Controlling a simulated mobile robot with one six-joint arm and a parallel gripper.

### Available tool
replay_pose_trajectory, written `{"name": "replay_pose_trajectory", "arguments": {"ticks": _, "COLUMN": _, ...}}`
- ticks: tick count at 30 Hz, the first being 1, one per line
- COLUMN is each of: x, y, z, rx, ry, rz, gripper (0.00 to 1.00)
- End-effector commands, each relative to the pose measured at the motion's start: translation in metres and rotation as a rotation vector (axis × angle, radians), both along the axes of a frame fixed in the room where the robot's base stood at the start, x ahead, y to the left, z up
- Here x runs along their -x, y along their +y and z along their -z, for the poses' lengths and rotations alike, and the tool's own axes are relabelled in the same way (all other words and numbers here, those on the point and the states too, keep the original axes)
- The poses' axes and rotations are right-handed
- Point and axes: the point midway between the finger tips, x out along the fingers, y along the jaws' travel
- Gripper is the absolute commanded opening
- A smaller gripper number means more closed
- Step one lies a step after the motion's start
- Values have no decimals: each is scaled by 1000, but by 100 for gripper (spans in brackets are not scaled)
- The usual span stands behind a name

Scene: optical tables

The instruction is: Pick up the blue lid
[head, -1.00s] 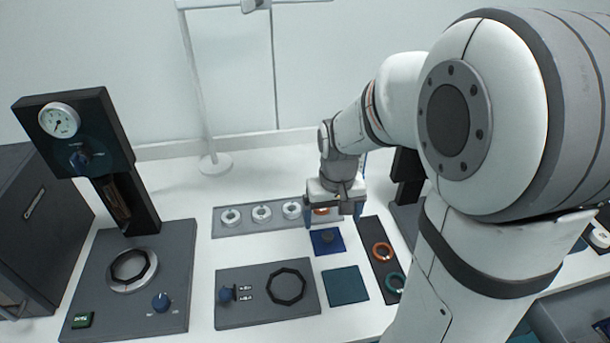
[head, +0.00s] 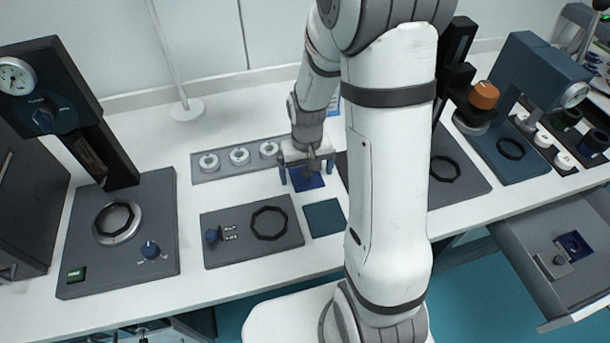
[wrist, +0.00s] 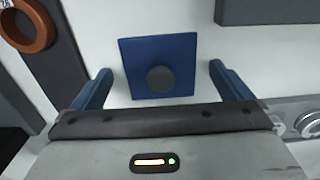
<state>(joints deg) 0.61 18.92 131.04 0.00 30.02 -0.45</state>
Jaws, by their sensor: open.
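The blue lid (head: 309,183) is a flat blue square with a dark round knob, lying on the white table top. In the wrist view the blue lid (wrist: 182,50) is fully visible, with its knob near the lower middle. My gripper (head: 307,172) points down over the lid, its blue fingers apart and nothing between them. In the wrist view my gripper (wrist: 160,78) has one finger on each side of the lid, with white table showing in between. The height of the fingertips above the lid is hard to tell.
A teal square mat (head: 325,218) and a dark panel with a black ring (head: 252,233) lie in front. A grey strip with white rings (head: 239,170) is at left. In the wrist view, a dark strip with an orange ring (wrist: 47,72) is close by. An open drawer (head: 515,248) is at right.

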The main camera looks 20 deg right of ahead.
Motion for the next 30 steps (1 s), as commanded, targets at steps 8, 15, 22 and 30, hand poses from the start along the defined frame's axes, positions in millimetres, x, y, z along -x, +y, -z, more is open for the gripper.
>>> {"name": "replay_pose_trajectory", "arguments": {"ticks": 8, "x": 0, "y": 0, "z": 0, "rx": 0, "ry": 0, "rz": -1, "gripper": 88}}
{"name": "replay_pose_trajectory", "arguments": {"ticks": 15, "x": 0, "y": 1, "z": 0, "rx": 0, "ry": 0, "rz": -1, "gripper": 68}}
{"name": "replay_pose_trajectory", "arguments": {"ticks": 22, "x": 0, "y": 1, "z": 0, "rx": 0, "ry": 0, "rz": -2, "gripper": 49}}
{"name": "replay_pose_trajectory", "arguments": {"ticks": 30, "x": 0, "y": 1, "z": -4, "rx": 0, "ry": -1, "rz": -2, "gripper": 49}}
